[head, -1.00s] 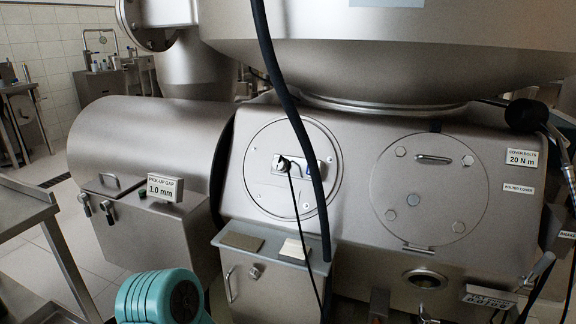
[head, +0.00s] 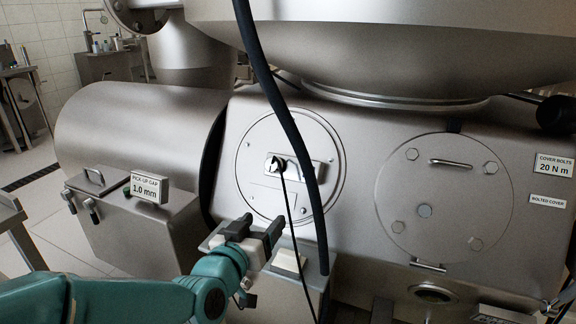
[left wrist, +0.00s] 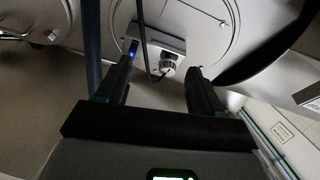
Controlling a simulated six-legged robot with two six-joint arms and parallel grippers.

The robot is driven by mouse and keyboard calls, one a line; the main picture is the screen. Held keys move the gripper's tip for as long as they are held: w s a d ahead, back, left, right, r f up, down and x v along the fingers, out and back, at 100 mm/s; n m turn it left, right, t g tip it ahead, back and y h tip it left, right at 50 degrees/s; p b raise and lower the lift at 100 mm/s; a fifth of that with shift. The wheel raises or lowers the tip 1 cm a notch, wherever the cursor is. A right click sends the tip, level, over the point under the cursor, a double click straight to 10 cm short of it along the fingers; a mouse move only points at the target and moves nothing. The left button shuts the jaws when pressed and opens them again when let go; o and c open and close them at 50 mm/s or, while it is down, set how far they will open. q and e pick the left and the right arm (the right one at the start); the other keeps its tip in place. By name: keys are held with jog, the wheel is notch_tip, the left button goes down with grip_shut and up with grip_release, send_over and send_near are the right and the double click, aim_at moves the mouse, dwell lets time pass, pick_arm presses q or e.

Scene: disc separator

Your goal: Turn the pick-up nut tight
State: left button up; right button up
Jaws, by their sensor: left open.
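The pick-up nut (head: 276,165) is a small metal fitting with a thin black cable, on a bracket inside the left round plate (head: 252,200) of the machine. In the left wrist view the pick-up nut (left wrist: 167,64) shows beyond and between my fingers, apart from them. My left gripper (head: 258,227) is open and empty, below the nut in the head view; it also shows in the left wrist view (left wrist: 158,80). A blue light shows on the bracket (left wrist: 152,45). My right gripper is not in view.
A thick black hose (head: 285,115) hangs in front of the round plate, just right of the nut. A small cabinet (head: 318,285) stands below. The bolted cover (head: 470,205) is at right, and a box with a "PICK-UP GAP 1.0 mm" sign (head: 149,187) at left.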

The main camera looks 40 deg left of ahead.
pick_arm(q)
notch_tip(320, 180, up, 5)
jog(key=s+a+y, duration=0.2)
jog(key=s, duration=0.1)
jog(key=b, duration=0.2)
send_near(271, 167)
jog(key=shift+n+t, duration=0.3)
jog(key=shift+n, duration=0.1)
jog(key=x, duration=0.9)
jog(key=shift+w+a+f, duration=0.1)
jog(key=shift+w+f, duration=0.05)
jog(key=shift+f, duration=0.1)
jog(key=c, duration=1)
